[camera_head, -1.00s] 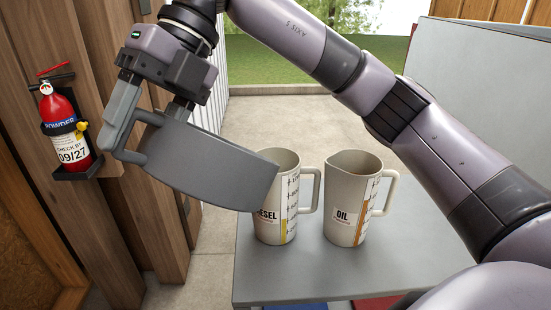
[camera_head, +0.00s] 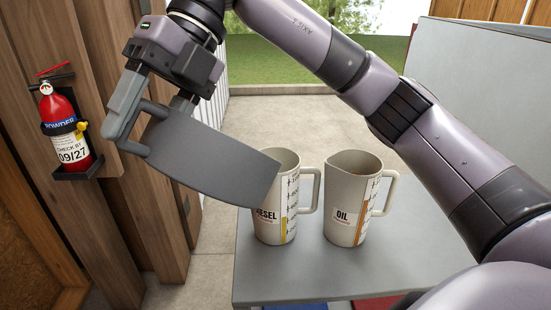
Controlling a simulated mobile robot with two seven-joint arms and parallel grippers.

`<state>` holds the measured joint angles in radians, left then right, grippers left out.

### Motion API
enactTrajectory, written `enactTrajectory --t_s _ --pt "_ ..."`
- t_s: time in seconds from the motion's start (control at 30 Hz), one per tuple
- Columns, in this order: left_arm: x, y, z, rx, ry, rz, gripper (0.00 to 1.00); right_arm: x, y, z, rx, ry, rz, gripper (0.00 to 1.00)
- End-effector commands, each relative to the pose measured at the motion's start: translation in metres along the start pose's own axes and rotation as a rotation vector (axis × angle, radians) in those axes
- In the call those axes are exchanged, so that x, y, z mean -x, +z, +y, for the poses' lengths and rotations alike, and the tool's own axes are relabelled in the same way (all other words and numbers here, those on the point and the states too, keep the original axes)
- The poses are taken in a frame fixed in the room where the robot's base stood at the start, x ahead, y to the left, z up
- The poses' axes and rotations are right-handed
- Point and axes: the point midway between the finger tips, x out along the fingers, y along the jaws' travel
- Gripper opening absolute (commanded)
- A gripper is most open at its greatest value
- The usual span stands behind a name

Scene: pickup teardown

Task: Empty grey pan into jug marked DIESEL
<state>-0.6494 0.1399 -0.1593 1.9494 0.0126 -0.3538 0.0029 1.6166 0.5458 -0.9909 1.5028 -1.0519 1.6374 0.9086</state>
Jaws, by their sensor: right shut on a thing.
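The grey pan (camera_head: 210,160) is tilted, its right end low and in front of the upper left part of the jug marked DIESEL (camera_head: 283,222). My right gripper (camera_head: 138,125) is shut on the pan's handle at its left end. The DIESEL jug stands upright on the grey table, its handle to the right. A yellow band shows low on its scale. The pan hides part of the jug's rim and label. The pan's inside is turned away, so I cannot tell whether anything flows. My left gripper is not in view.
A jug marked OIL (camera_head: 345,205) stands close to the right of the DIESEL jug on the grey table (camera_head: 300,278). A red fire extinguisher (camera_head: 68,135) hangs on the wooden wall at left. Bare table lies in front of the jugs.

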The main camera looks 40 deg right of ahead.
Motion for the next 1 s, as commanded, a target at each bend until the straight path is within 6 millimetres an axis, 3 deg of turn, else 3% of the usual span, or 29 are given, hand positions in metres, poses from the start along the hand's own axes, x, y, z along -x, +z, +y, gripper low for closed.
enactTrajectory --t_s 1.0 --pt "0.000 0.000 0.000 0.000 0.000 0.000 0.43 0.014 0.000 0.001 0.000 0.054 -0.001 0.00"
